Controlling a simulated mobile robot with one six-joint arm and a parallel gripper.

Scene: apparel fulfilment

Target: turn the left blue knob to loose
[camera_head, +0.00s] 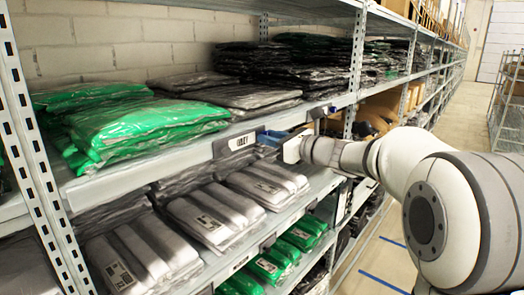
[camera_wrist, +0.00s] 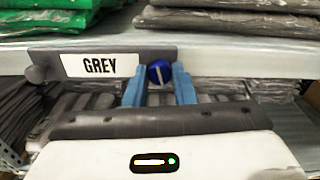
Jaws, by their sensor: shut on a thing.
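The blue knob (camera_wrist: 160,72) sits at the right end of a dark holder on the shelf edge, beside a white label reading GREY (camera_wrist: 99,66). A pale line on the knob's face stands close to upright. My gripper (camera_wrist: 159,87) has its two blue fingers on either side of the knob, shut on it. In the head view my gripper (camera_head: 272,138) reaches the shelf edge from the right, next to the label holder (camera_head: 236,143). The knob itself is hidden there.
A grey knob (camera_wrist: 36,74) sits at the holder's left end. Green packs (camera_head: 130,130) and dark packs lie on the shelf above; grey packs (camera_head: 215,215) fill the shelf below. A metal upright (camera_head: 40,190) stands at left. The aisle (camera_head: 465,115) at right is open.

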